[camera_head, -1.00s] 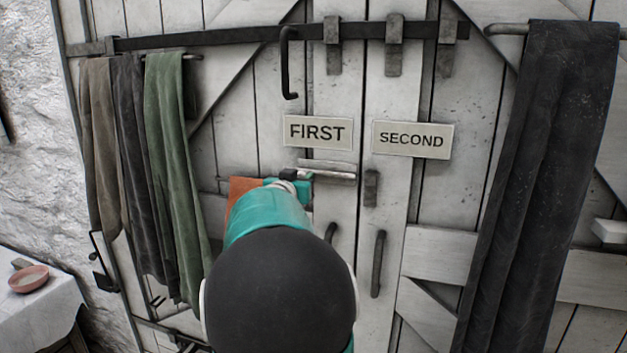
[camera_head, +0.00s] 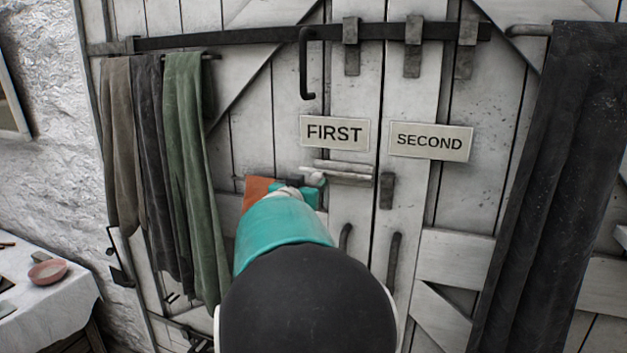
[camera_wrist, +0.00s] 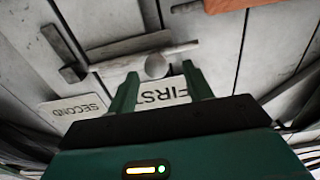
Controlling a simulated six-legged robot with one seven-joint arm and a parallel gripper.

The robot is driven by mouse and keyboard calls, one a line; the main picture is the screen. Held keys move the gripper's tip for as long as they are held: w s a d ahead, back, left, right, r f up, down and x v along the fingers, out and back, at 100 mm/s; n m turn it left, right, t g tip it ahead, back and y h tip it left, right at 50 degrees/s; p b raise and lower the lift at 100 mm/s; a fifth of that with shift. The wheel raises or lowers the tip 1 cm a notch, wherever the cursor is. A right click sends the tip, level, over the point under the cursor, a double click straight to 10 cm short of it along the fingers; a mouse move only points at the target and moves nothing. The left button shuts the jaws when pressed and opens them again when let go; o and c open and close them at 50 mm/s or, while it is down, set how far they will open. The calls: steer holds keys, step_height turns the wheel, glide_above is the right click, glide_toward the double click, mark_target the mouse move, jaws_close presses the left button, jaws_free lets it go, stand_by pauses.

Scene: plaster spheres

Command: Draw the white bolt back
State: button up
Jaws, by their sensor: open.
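The white bolt (camera_head: 345,175) lies level on the pale plank door, just under the FIRST sign (camera_head: 334,132). In the wrist view the bolt (camera_wrist: 130,46) runs across the top and the knob (camera_wrist: 156,66) shows between the tips of my two green fingers. My gripper (camera_wrist: 160,70) is open, with a gap on both sides of the knob. I cannot tell how deep the knob sits between the fingers. In the head view my teal and black arm hides most of the gripper.
A black bar (camera_head: 230,39) with a hanging hook crosses the door above. The SECOND sign (camera_head: 430,142) and two dark handles are near the bolt. An orange-brown piece (camera_head: 257,190) is left of my gripper. Cloths (camera_head: 187,150) hang left; a dark cloth (camera_head: 550,180) hangs right.

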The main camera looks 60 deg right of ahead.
steer(key=s+a, duration=0.1)
steer(key=a, duration=0.8)
steer(key=shift+s+a, duration=0.3)
steer(key=shift+s, duration=0.05)
steer(key=shift+w, duration=0.1)
